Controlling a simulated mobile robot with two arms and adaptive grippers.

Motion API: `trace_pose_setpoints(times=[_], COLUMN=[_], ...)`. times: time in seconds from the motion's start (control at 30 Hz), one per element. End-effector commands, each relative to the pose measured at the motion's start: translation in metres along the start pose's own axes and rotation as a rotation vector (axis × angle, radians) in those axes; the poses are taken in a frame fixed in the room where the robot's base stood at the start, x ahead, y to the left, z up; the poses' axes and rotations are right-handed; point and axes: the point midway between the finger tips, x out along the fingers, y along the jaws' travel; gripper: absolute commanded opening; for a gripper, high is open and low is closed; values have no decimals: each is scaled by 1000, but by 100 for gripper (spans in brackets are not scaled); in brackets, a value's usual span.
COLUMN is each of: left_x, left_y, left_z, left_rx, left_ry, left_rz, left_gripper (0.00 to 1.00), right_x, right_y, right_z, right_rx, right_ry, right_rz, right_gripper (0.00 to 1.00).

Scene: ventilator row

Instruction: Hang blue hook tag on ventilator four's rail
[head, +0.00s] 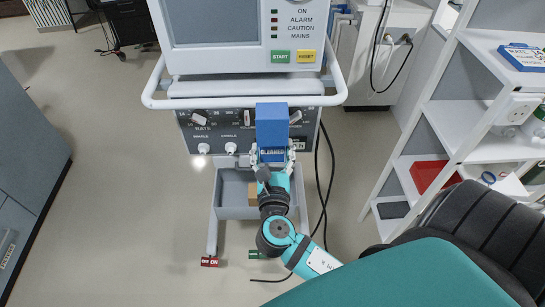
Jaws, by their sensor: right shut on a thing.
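The blue hook tag (271,124) is in the head view, upright in front of the ventilator's control panel, with a lettered strip at its lower edge. My right gripper (272,153) is shut on its lower part. The ventilator (245,30) has a white tubular rail (205,103) curving around its front below the screen. The tag's top overlaps the rail's front bar in the picture and covers a stretch of it. I cannot tell whether the tag touches or hooks over the rail. No ventilator number is readable. My left gripper is not in view.
A lower tray (234,212) on the ventilator's stand sits behind my right arm. A dark cable (330,180) hangs beside it. White shelves (436,115) with a red bin (430,175) stand at right. A grey cabinet (30,150) is at left.

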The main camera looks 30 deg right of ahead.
Motion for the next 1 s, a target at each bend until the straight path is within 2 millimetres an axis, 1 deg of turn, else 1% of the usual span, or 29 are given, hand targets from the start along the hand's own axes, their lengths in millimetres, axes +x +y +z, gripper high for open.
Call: trace_pose_setpoints(times=[0.03,0.33,0.97,1.0], left_x=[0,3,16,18], left_y=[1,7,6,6], left_z=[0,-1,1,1], left_rx=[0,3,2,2], left_ry=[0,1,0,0], left_rz=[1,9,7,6], left_gripper=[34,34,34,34], right_x=[5,29,78,77], right_y=[0,0,0,0], right_z=[0,0,0,-6], right_rx=[0,0,0,-1], right_ry=[-2,-2,-1,2], right_rz=[-1,0,0,0], right_gripper=[34,34,34,34])
